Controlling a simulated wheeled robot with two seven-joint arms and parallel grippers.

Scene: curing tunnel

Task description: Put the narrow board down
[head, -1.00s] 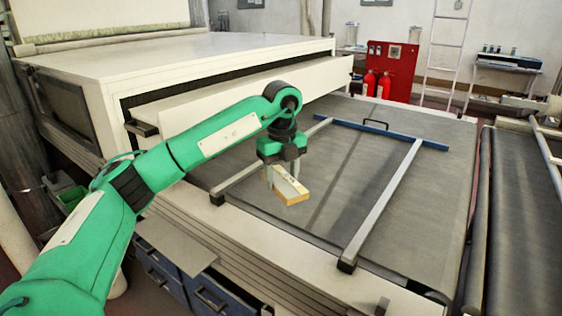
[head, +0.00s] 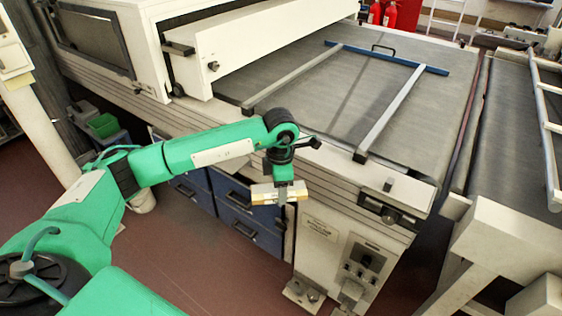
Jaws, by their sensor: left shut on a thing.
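The narrow board (head: 264,193) is a short pale piece with yellowish edges. My left gripper (head: 283,192), on the green arm, is shut on it and points down. The board is held in the air in front of the machine's front face, with the blue drawers behind it in the picture. The grey belt bed (head: 330,100) with its frame lies behind and above it in the picture. My right gripper is not in view.
A frame with a blue bar (head: 390,58) and two grey rails (head: 392,110) lies on the belt. Blue drawers (head: 240,222) and a control panel (head: 366,262) are on the machine's front. Another dark belt (head: 515,140) stands at right. Red-brown floor (head: 200,262) is open in front.

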